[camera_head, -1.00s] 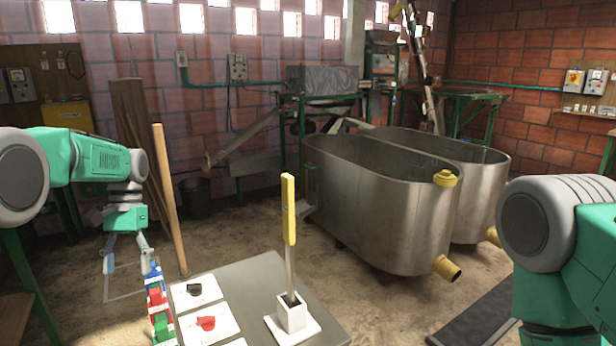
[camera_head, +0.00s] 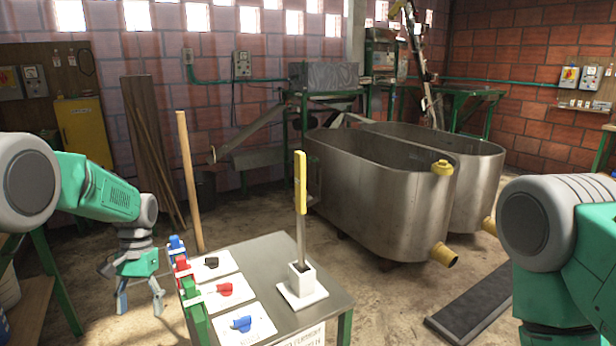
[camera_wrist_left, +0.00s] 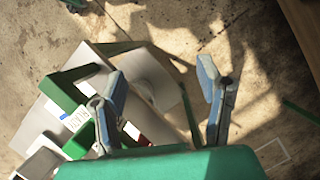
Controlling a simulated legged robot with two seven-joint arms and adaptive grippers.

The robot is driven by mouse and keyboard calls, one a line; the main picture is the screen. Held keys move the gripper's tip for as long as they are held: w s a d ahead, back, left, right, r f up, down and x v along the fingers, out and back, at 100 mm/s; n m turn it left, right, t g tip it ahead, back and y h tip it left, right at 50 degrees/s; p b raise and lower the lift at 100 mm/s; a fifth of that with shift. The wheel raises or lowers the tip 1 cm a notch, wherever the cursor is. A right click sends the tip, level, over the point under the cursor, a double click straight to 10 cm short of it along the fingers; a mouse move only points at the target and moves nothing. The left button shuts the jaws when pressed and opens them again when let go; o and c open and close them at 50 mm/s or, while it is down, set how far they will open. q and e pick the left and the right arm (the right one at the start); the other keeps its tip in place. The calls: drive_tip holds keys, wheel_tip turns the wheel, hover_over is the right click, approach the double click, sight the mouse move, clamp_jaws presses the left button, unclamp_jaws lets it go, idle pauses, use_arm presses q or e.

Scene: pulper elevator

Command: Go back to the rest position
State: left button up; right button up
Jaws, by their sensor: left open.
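My left gripper (camera_head: 140,296) is open and empty, fingers pointing down, left of the small grey table (camera_head: 262,252). In the left wrist view its two blue-grey fingers (camera_wrist_left: 160,80) are spread apart, with floor and the table's edge beyond and nothing between the tips. My right arm (camera_head: 560,250) comes in at the right edge of the head view; its gripper is out of view.
Blue (camera_head: 177,246), red (camera_head: 183,266) and green (camera_head: 194,308) pieces sit along the table's left edge. White plates hold black, red and blue items. A yellow-handled tool (camera_head: 301,190) stands in a white holder. Metal tanks (camera_head: 380,200) stand behind; a wooden pole (camera_head: 190,180) stands behind the table's left side.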

use_arm(q)
drive_tip(key=s+d+f+t+b, duration=0.1)
drive_tip(key=s+d+f+b, duration=0.1)
drive_tip(key=s+f, duration=0.85)
drive_tip(key=s+d+f+t+b, duration=0.1)
drive_tip(key=s+d+f+b, duration=0.2)
drive_tip(key=s+f, duration=0.8)
drive_tip(key=s+d+f+t+b, duration=0.1)
drive_tip(key=s, duration=0.7)
drive_tip(key=s+d+f+m+t+b, duration=0.1)
drive_tip(key=s+f+b, duration=0.1)
drive_tip(key=s, duration=0.6)
drive_tip(key=shift+s+d+f, duration=0.25)
drive_tip(key=shift+d+f, duration=0.05)
drive_tip(key=shift+d, duration=0.05)
